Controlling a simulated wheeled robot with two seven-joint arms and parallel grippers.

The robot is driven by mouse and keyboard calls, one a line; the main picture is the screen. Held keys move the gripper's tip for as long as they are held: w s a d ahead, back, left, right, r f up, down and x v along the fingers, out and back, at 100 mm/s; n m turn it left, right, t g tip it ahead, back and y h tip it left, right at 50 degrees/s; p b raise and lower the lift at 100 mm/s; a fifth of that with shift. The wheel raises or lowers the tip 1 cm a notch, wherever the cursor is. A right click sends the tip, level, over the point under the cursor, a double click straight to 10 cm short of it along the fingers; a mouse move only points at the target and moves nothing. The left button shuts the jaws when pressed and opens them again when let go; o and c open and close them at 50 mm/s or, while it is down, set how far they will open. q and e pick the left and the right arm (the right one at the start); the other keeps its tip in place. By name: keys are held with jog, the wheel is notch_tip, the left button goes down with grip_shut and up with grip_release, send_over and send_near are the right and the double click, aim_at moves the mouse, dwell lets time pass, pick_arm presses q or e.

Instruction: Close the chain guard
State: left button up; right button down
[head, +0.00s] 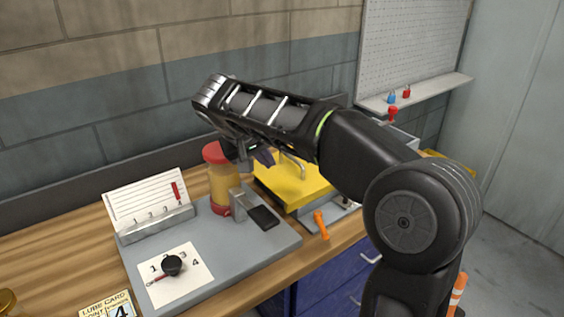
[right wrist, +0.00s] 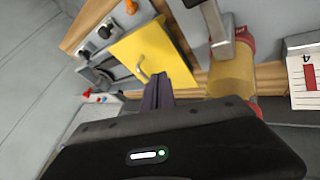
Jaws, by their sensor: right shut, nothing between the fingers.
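The chain guard appears to be the yellow cover (head: 308,192) with a pale bar handle (head: 296,166), on a grey base at the back right of the bench. It looks roughly level in the head view; my arm hides its far part, so I cannot tell if it is fully closed. In the right wrist view the yellow cover (right wrist: 130,45) and its handle (right wrist: 139,70) show beyond my fingers. My right gripper (head: 264,156) is shut and empty, above the cover's left side, apparently apart from the handle. Its fingertips also show in the right wrist view (right wrist: 158,80). My left gripper is out of view.
A red-lidded amber jar (head: 222,185) stands just left of the cover on a grey board (head: 215,262). A card rack (head: 155,222) and a numbered card with a black knob (head: 172,266) are further left. An orange handle (head: 321,224) sticks out in front of the cover.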

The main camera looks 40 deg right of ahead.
jog(key=shift+s, duration=0.2)
jog(key=shift+w, duration=0.1)
jog(key=p, duration=0.1)
send_near(299, 177)
jog(key=f, duration=0.1)
jog(key=w+a+f, duration=0.1)
jog(key=f, duration=0.1)
jog(key=shift+w+a+f, duration=0.25)
jog(key=shift+w+f, duration=0.1)
jog(key=shift+w, duration=0.05)
jog(key=d, duration=0.1)
jog(key=d+p, duration=0.1)
jog(key=d, duration=0.1)
jog(key=shift+s+d+r, duration=0.1)
jog(key=shift+s+r, duration=0.05)
jog(key=shift+s, duration=0.25)
jog(key=shift+d, duration=0.3)
